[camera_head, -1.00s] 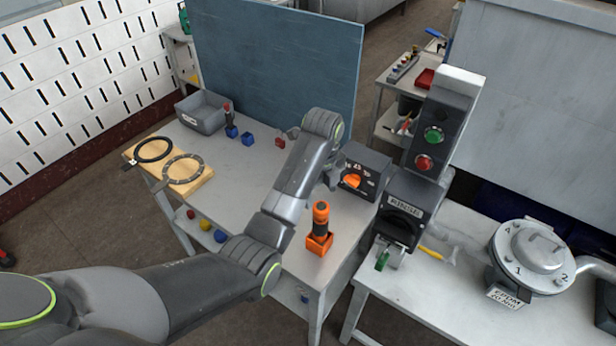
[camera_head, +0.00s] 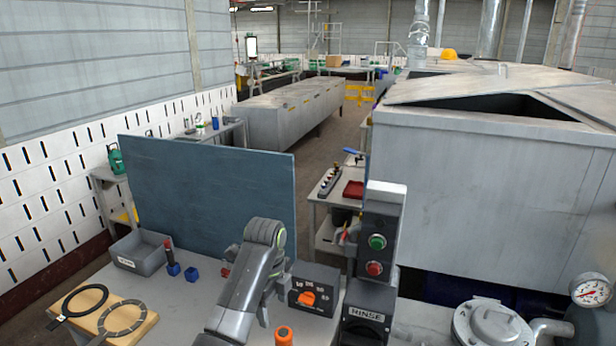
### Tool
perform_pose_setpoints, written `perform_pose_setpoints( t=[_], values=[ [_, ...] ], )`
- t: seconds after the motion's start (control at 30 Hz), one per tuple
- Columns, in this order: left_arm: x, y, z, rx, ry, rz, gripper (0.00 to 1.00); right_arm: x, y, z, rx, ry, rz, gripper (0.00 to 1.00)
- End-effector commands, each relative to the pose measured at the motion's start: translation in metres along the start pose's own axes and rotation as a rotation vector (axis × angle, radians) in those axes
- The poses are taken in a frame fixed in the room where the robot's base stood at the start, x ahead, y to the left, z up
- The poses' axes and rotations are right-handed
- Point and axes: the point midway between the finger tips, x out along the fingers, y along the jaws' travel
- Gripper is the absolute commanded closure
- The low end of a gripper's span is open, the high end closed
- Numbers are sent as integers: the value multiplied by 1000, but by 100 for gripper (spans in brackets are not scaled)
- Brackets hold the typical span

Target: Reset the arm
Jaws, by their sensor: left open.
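My left arm (camera_head: 245,290) reaches up from the bottom edge over the grey table, bent at its top. My left gripper (camera_head: 269,303) hangs just right of the arm's upper link, partly hidden by it. It is open, and I see nothing held in it. It is left of the black box with an orange knob (camera_head: 308,298) and above left of the orange-topped cylinder (camera_head: 284,336), apart from both as far as I can tell. My right gripper is out of view.
A grey bin (camera_head: 140,258) and blue blocks (camera_head: 191,274) are at the table's back left. A wooden board with rings (camera_head: 103,318) lies front left. The RINSE post with green and red buttons (camera_head: 379,250) stands right. A blue panel (camera_head: 210,200) stands behind the table.

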Motion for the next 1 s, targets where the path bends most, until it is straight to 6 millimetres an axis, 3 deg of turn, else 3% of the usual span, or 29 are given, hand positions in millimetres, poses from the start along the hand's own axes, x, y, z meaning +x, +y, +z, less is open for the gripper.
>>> perform_pose_setpoints(
  t=[0.03,0.2,0.5,0.73,0.9,1.0],
  values=[
    [19,14,7,-77,6,-6,37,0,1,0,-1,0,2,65],
    [70,66,28,-397,15,-57,37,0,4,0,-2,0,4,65],
    [132,182,51,-955,11,-145,37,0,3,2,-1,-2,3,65],
    [146,281,54,-1356,2,-225,37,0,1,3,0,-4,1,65],
    [139,348,48,-1617,-1,-292,37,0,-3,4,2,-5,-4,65],
    [131,376,44,-1728,2,-325,37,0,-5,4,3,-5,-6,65]
  ],
)
